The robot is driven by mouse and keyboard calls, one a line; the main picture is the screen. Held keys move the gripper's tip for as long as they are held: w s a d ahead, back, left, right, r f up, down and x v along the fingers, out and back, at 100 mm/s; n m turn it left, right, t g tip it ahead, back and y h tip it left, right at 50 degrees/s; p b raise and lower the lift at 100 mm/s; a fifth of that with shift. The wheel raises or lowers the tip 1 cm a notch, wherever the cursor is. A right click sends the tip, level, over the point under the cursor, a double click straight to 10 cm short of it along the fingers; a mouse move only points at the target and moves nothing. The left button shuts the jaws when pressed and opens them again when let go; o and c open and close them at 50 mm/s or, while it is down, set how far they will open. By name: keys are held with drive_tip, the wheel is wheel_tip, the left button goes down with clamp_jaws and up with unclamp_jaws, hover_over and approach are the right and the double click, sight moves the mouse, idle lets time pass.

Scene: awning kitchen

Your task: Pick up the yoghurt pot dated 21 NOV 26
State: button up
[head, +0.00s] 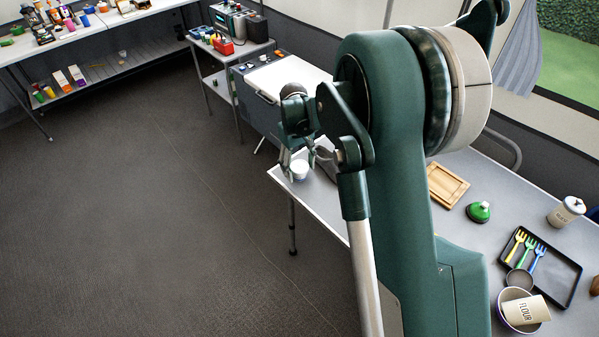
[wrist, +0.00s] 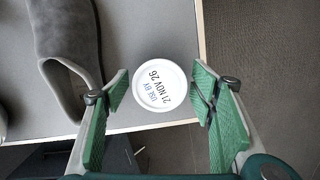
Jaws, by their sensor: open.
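The yoghurt pot (wrist: 158,78) shows in the wrist view as a round white lid printed "USE BY 21 NOV 26". It lies between the fingers of my gripper (wrist: 162,110), which is open, with a gap visible on both sides of the lid. In the head view the white pot (head: 299,169) stands upright near the far left corner of the table, and my gripper (head: 299,158) is around or just above it. How far down the fingers reach beside the pot cannot be told.
A grey shoe-like item (wrist: 68,50) lies close left of the pot. The table (wrist: 125,15) ends just right of and below the pot. A wooden tray (head: 447,185), a green-topped item (head: 479,211), a black tray (head: 569,289) and a flour container (head: 524,311) stand farther along the table.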

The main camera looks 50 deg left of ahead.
sight(300, 166)
idle(0.4)
drive_tip(key=c, duration=0.9)
drive_tip(key=shift+r, duration=0.1)
drive_tip(key=shift+r+p, duration=1.05)
drive_tip(key=shift+r, duration=3.9)
